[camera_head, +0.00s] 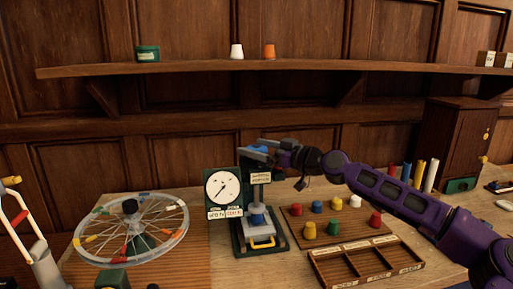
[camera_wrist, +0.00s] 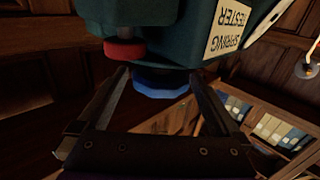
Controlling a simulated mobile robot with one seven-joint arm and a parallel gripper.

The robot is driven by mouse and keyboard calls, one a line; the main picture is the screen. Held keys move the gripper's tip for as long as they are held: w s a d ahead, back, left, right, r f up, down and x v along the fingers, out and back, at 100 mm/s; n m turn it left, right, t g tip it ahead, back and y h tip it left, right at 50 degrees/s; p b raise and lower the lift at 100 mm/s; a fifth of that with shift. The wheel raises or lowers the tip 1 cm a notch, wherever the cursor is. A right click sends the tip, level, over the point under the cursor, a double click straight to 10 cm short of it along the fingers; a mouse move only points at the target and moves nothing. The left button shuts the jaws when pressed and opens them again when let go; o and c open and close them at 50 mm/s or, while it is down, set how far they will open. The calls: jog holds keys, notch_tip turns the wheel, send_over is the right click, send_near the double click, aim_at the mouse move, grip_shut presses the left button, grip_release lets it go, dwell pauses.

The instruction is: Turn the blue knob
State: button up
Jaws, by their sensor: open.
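The blue knob (camera_wrist: 160,84) shows in the wrist view against the dark green body of the spring tester (camera_wrist: 205,20). In the head view, blue (camera_head: 258,148) shows at the top of the tester, partly covered by my gripper (camera_head: 262,151). In the wrist view, the fingers of my gripper (camera_wrist: 158,95) are apart, one to each side of the blue knob. Whether they touch it I cannot tell. A red knob (camera_wrist: 124,49) sits close by the left finger. The tester's label appears upside down.
A dial gauge (camera_head: 223,188) stands left of the tester, and a spoked wheel (camera_head: 130,225) farther left. Right of it is a board with several coloured caps (camera_head: 335,228), with an empty compartment tray (camera_head: 365,262) in front. A shelf (camera_head: 300,67) runs above.

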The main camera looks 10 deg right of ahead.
jog(key=c, duration=1.2)
jog(key=shift+c, duration=0.2)
jog(key=shift+f+m+t+h, duration=0.1)
jog(key=shift+m+t+h, duration=0.3)
jog(key=shift+a+m+t+h+b, duration=0.1)
jog(key=shift+m+t+h+b, duration=0.5)
jog(key=shift+m+t+h, duration=0.6)
jog(key=shift+a+m+t+h+b, duration=0.1)
jog(key=shift+m+t+h+b, duration=0.6)
jog(key=shift+h, duration=1)
jog(key=shift+r+m+h+b, duration=0.1)
jog(key=shift+m+h+b, duration=0.4)
jog(key=shift+m+h, duration=1.25)
jog(key=shift+r+m+h+b, duration=0.1)
jog(key=shift+m+h+b, duration=0.7)
jog(key=shift+h, duration=1.55)
jog(key=m+g+h+p, duration=0.1)
jog(key=m+h, duration=0.1)
jog(key=h, duration=0.1)
jog(key=m+g+h+p, duration=0.1)
jog(key=m+h, duration=0.2)
jog(key=shift+p, duration=0.4)
jog(key=shift+d+m+g+h+p, duration=0.15)
jog(key=shift+m+g+h+p, duration=1.65)
jog(key=shift+h, duration=0.7)
jog(key=shift+f+m+g, duration=0.1)
jog(key=shift+m+g, duration=0.15)
jog(key=shift+g, duration=0.05)
